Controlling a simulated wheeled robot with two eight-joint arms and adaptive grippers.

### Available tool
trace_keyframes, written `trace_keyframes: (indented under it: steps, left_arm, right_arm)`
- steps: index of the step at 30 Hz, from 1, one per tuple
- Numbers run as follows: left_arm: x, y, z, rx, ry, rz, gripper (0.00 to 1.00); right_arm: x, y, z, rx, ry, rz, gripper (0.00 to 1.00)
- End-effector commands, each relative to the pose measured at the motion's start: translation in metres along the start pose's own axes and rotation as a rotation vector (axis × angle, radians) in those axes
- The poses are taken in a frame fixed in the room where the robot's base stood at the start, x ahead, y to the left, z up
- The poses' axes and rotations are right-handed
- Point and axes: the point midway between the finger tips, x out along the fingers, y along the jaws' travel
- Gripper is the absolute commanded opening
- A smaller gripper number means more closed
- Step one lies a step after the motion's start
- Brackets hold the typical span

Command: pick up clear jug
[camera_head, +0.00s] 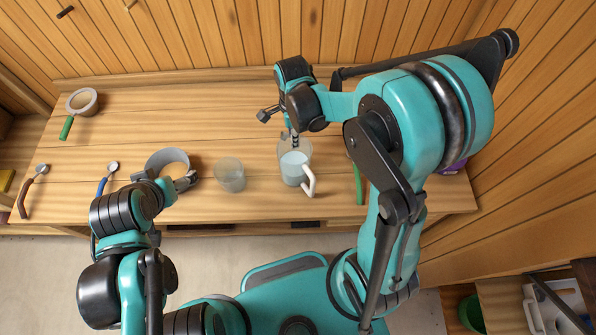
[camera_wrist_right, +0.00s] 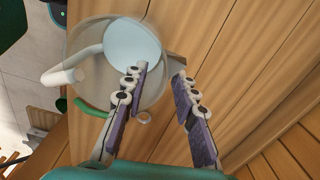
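The clear jug (camera_head: 292,169) stands on the wooden table in front of my right arm, with pale blue contents and a white handle at its lower right. In the right wrist view the jug (camera_wrist_right: 90,85) is seen from above, its handle to the left. My right gripper (camera_wrist_right: 159,75) is open over the jug's rim. One finger overlaps the jug's opening and the other is outside its wall; contact cannot be told. In the head view the right gripper (camera_head: 291,138) is at the jug's far side. My left gripper (camera_head: 188,181) is by the grey bowl's right rim, its fingers too small to judge.
The grey bowl (camera_head: 155,163) and a clear cup (camera_head: 229,175) stand left of the jug. A green-handled tool (camera_head: 359,187) lies to its right, partly hidden. A green-handled strainer (camera_head: 82,101) and two spoons lie at left. A wooden wall closes the back.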

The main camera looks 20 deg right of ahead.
Motion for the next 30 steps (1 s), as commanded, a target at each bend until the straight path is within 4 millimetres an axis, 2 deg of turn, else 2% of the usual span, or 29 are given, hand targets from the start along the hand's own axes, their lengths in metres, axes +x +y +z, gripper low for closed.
trace_keyframes:
  steps: [8,15,18,25,28,30]
  left_arm:
    - [0.005,0.000,0.003,0.000,0.000,0.000,0.87]
    - [0.011,0.000,0.008,0.000,0.000,0.000,0.87]
    - [0.011,0.000,0.008,0.000,0.000,0.000,0.87]
    - [0.011,0.000,0.008,0.000,0.000,0.000,0.87]
    - [0.011,0.000,0.008,0.000,0.000,0.000,0.87]
    - [0.011,0.000,0.008,0.000,0.000,0.000,0.87]
  right_arm:
    - [0.032,0.000,-0.001,0.000,0.000,0.000,0.28]
    - [0.068,0.000,-0.002,0.000,0.000,0.000,0.28]
    - [0.074,0.000,-0.002,0.000,0.000,0.000,0.28]
    - [0.074,0.001,-0.002,0.000,0.000,0.000,0.28]
    - [0.074,0.001,-0.002,0.000,0.000,0.000,0.01]
    - [0.074,0.001,-0.002,0.000,0.000,0.000,0.00]
